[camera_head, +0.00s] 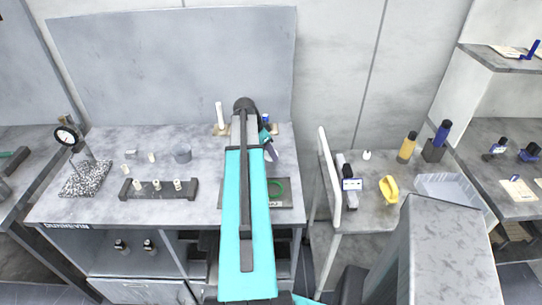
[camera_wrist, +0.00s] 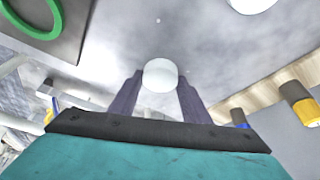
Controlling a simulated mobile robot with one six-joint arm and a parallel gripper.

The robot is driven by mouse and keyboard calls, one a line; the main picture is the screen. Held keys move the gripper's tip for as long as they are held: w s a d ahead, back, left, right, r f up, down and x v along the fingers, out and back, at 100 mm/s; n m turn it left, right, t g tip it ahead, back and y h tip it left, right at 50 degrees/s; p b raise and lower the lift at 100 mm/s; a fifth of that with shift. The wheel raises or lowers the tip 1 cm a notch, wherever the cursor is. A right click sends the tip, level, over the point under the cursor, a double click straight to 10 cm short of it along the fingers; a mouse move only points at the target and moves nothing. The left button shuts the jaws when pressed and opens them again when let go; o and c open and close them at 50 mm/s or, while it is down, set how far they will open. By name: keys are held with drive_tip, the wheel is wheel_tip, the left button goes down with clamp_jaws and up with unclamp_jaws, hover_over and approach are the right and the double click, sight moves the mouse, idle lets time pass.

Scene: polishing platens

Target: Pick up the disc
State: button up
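A pale, round disc (camera_wrist: 160,74) sits between the tips of my gripper's two dark purple fingers in the wrist view. The fingers touch or nearly touch it on both sides, and I see no clear gap. My gripper (camera_head: 271,150) shows in the head view over the right part of the left bench, angled down. The disc does not show there; my arm covers much of that area. Whether the disc touches the bench top is not clear.
A green ring (camera_head: 278,188) lies on a dark plate right of my arm. A dark rack (camera_head: 158,190) with small white pegs and a dial gauge (camera_head: 67,136) stand at left. A white upright panel (camera_head: 329,170) edges the right-hand table, which holds a yellow object (camera_head: 389,189).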

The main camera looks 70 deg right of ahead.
drive_tip(key=c, duration=0.4)
drive_tip(key=shift+c, duration=0.2)
drive_tip(key=shift+r, duration=0.2)
drive_tip(key=shift+r+b, duration=1)
drive_tip(key=shift+r, duration=0.4)
drive_tip(key=shift+a+r, duration=0.15)
drive_tip(key=shift+a, duration=0.2)
drive_tip(key=a+b, duration=0.1)
drive_tip(key=a, duration=0.3)
drive_tip(key=a+b, duration=0.2)
drive_tip(key=a, duration=0.3)
drive_tip(key=a+r+b, duration=0.1)
drive_tip(key=a, duration=0.3)
drive_tip(key=shift+s+a+r+b, duration=0.1)
drive_tip(key=shift+s+a+b, duration=0.1)
drive_tip(key=shift+s+b, duration=0.2)
drive_tip(key=shift+a+r, duration=0.15)
drive_tip(key=shift+a, duration=0.8)
